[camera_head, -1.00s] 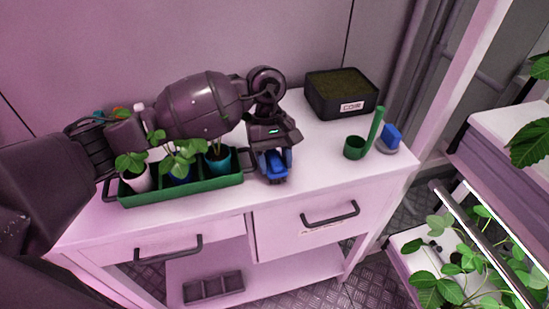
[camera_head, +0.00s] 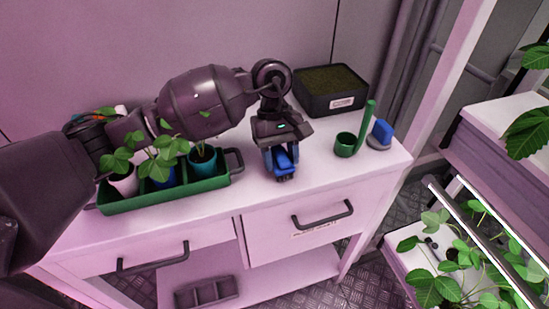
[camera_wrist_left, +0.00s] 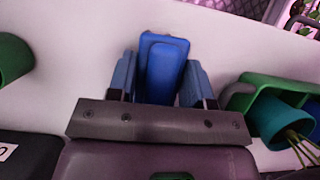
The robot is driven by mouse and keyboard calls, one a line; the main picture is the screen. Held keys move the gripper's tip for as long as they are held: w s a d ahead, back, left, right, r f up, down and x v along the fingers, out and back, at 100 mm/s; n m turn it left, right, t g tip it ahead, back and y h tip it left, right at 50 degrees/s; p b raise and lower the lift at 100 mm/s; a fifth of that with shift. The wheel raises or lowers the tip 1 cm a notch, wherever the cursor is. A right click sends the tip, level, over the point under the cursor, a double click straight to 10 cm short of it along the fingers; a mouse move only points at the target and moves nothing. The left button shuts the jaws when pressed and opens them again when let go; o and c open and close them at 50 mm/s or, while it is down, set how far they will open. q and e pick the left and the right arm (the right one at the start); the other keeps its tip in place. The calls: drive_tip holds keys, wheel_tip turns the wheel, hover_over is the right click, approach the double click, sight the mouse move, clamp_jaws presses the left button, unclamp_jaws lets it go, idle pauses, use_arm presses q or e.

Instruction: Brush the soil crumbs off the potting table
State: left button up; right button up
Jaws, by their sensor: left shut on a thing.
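My left gripper (camera_head: 281,170) is shut on a blue brush (camera_head: 284,159) and holds it low over the potting table, just right of the green tray. In the left wrist view the brush (camera_wrist_left: 163,65) sits between the two blue fingers. Its bristles are hidden, and I cannot tell whether it touches the tabletop. The white potting table (camera_head: 375,164) has drawers with dark handles. I cannot make out soil crumbs on it. My right gripper is not in view.
A green tray (camera_head: 150,202) with several potted seedlings stands at the left. A black soil box (camera_head: 331,107) stands at the back. A green cup with an upright handle (camera_head: 346,145) and a blue block on a grey disc (camera_head: 381,134) stand at the right. The tabletop between is clear.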

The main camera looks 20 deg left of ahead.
sight(265, 180)
use_arm(q)
drive_tip(key=shift+f+b, duration=0.3)
drive_tip(key=shift+s+a, duration=0.55)
drive_tip(key=shift+a, duration=0.3)
drive_tip(key=shift+s+a, duration=0.55)
drive_tip(key=shift+a, duration=0.25)
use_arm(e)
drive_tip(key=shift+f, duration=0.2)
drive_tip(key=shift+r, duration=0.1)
use_arm(q)
drive_tip(key=shift+r+p, duration=0.65)
drive_tip(key=shift+r, duration=0.7)
drive_tip(key=shift+r+p, duration=0.35)
drive_tip(key=shift+r, duration=1.3)
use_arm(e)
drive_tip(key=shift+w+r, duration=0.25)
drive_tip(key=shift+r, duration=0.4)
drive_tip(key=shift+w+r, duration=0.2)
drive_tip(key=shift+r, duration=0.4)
use_arm(q)
drive_tip(key=shift+r, duration=0.1)
